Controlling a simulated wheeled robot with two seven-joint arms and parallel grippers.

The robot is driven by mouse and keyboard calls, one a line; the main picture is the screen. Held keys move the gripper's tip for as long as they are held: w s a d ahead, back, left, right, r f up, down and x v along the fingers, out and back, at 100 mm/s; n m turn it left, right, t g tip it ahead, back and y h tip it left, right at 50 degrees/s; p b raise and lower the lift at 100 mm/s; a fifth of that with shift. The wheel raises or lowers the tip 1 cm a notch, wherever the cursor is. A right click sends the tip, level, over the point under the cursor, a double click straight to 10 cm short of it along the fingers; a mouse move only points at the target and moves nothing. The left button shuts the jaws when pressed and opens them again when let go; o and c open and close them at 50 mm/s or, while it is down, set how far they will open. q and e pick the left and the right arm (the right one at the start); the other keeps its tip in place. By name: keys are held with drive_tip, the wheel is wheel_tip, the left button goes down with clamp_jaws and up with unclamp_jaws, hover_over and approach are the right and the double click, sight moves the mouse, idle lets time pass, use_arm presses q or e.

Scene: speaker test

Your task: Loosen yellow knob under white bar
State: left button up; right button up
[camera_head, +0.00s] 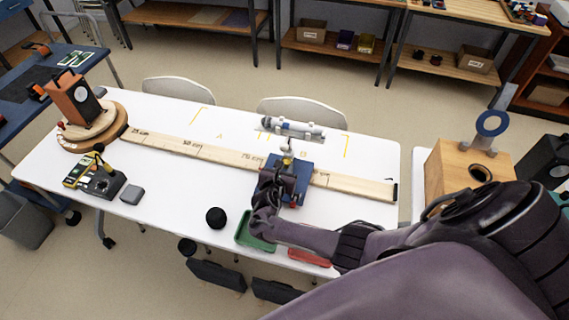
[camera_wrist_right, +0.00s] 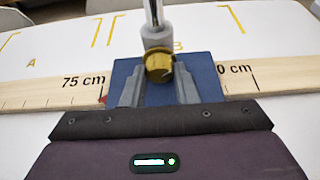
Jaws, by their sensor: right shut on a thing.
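The yellow knob (camera_wrist_right: 159,66) sits on a grey collar at the foot of a shiny upright post, over a blue block (camera_wrist_right: 204,68) on a wooden ruler. In the wrist view my right gripper (camera_wrist_right: 160,82) has one finger on each side of the knob and is shut on it. In the head view my right gripper (camera_head: 284,172) reaches the blue block (camera_head: 302,170) from the front, and the knob is small and hard to make out there. The white bar (camera_head: 292,128) lies across the top of the post. My left gripper is not in view.
The long ruler (camera_head: 230,157) crosses the white table (camera_head: 170,185).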

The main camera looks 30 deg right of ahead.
drive_tip(key=shift+n+g+h, duration=0.3)
drive_tip(key=shift+n, duration=0.1)
drive_tip(key=o, duration=1)
drive_tip(key=p+v, duration=0.2)
drive_tip(key=v, duration=0.6)
drive_tip(key=shift+w, duration=0.1)
drive_tip(key=shift+d, duration=0.1)
